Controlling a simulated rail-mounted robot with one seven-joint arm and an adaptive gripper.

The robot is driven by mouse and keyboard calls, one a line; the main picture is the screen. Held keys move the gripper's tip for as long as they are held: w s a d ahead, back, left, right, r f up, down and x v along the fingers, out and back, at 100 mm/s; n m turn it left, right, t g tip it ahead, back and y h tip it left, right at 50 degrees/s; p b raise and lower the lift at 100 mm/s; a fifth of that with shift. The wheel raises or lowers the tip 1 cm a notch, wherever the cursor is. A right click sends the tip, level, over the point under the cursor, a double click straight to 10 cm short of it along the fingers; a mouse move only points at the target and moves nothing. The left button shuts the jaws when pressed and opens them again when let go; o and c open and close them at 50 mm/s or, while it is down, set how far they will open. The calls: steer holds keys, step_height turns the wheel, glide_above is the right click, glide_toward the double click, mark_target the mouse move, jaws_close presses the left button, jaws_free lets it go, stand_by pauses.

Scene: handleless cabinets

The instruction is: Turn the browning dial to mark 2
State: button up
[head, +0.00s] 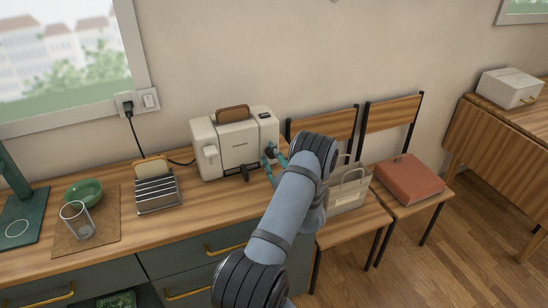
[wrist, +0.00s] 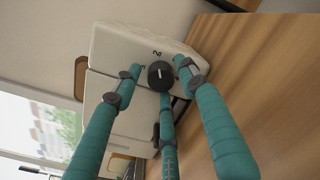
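The digit 2 (wrist: 157,53) is printed just above the dial in the wrist view. The line runs nearly upright in that view, roughly in line with the 2. My gripper (wrist: 158,78) has its teal fingers spread around the dial. A gap shows between the left fingertip and the dial; contact at the other fingertips is unclear. In the head view my gripper (head: 274,157) is at the toaster's right end.
A metal rack (head: 157,193) holding bread stands left of the toaster. A green bowl (head: 83,193) and a glass (head: 76,219) sit farther left. A power cord (head: 140,140) runs from the wall outlet behind the rack. Chairs with a paper bag (head: 348,190) and a red-brown case (head: 412,178) stand right.

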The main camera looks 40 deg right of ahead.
steer(key=shift+o, duration=0.4)
steer(key=v, duration=1.2)
steer(key=x, duration=1.2)
steer(key=shift+w+f, duration=0.1)
steer(key=shift+f, duration=0.05)
steer(key=shift+n+b, duration=0.45)
steer(key=shift+n, duration=1.15)
